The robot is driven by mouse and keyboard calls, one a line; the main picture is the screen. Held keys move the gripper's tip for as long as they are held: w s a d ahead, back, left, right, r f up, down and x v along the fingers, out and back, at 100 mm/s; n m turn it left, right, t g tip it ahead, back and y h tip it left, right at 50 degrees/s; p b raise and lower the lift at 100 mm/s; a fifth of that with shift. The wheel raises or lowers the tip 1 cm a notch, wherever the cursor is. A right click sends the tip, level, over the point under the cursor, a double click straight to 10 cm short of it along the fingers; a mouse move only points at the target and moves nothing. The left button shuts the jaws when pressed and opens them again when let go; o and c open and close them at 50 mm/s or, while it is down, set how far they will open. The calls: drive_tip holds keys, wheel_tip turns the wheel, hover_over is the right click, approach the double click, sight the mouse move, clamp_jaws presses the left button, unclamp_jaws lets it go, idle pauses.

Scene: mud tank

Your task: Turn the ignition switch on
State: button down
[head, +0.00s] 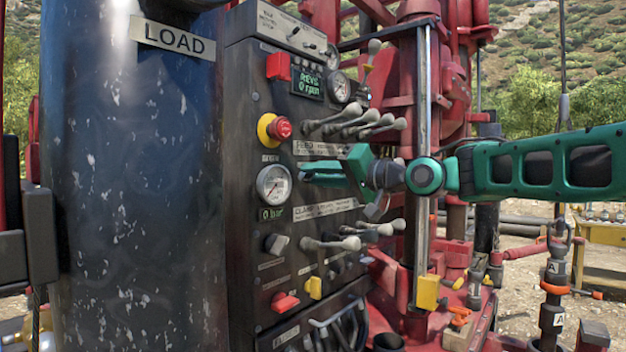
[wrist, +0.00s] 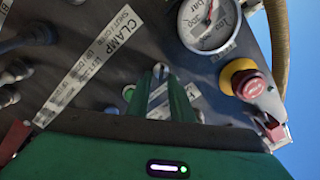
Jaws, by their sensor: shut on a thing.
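My gripper (head: 305,172) reaches in from the right to the front of the dark control panel (head: 245,130). Its green fingers are close together at the panel, right of the round pressure gauge (head: 272,183). In the wrist view my gripper (wrist: 161,92) is shut on a small grey piece at the panel face, which I take to be the ignition switch (wrist: 159,74). The fingers hide most of it, and its turn position cannot be read. The fingers and hand hide it in the head view.
A red emergency button (head: 282,128) on a yellow base sits just above left. Rows of grey-knobbed levers stick out above (head: 360,122) and below (head: 350,240) my gripper. A red upright rig frame (head: 450,110) stands behind the arm. A big dark cylinder (head: 140,200) marked LOAD fills the left.

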drive_tip(key=shift+w+d+f+m, duration=0.1)
drive_tip(key=shift+d+f+m, duration=0.05)
drive_tip(key=shift+m, duration=0.4)
drive_tip(key=shift+w+d+f+m, duration=0.1)
drive_tip(key=shift+d+m, duration=0.05)
drive_tip(key=shift+m, duration=0.4)
drive_tip(key=c, duration=2)
unclamp_jaws()
drive_tip(key=shift+d, duration=0.1)
drive_tip(key=shift+s+a+r, duration=0.1)
drive_tip(key=shift+a, duration=0.1)
drive_tip(key=v, duration=1)
drive_tip(key=shift+s+d, duration=0.15)
drive_tip(key=shift+d, duration=0.25)
